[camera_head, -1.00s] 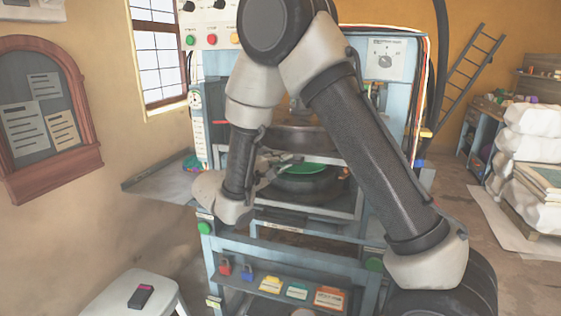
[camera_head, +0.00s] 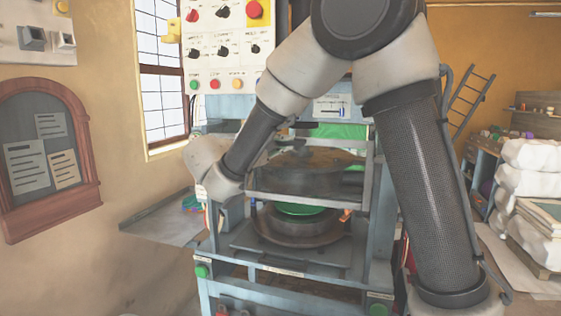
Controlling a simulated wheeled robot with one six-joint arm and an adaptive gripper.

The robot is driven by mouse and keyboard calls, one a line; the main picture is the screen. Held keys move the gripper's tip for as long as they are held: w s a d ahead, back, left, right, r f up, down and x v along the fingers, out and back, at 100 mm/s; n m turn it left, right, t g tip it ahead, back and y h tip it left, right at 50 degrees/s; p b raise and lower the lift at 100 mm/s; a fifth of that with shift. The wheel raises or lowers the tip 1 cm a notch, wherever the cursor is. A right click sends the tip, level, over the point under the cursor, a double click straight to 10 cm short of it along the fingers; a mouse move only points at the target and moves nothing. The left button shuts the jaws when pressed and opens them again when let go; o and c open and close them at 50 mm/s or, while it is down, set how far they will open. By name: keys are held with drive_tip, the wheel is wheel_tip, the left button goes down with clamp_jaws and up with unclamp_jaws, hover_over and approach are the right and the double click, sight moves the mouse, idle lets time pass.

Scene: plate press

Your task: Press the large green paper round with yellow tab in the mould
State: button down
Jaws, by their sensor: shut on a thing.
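The large green paper round (camera_head: 300,209) lies flat in the dark round mould (camera_head: 298,227) on the press bed. It shows just under the lower bar of the framed guard (camera_head: 310,199); its yellow tab cannot be made out. The dark upper platen (camera_head: 308,172) shows through the guard above the mould, apart from the round. My gripper (camera_head: 288,130) is mostly hidden behind my forearm, at the dark handle on the guard's upper bar, and is shut on it. The guard is partly raised.
A control panel (camera_head: 222,52) with knobs and buttons stands above left of the press. A metal side shelf (camera_head: 160,222) juts out at left. White sacks (camera_head: 530,190) are stacked at right. My arm covers the press's right side.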

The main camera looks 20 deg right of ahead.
drive_tip(key=shift+r, duration=0.45)
drive_tip(key=c, duration=1.5)
unclamp_jaws()
drive_tip(key=shift+a, duration=0.1)
drive_tip(key=v, duration=1.2)
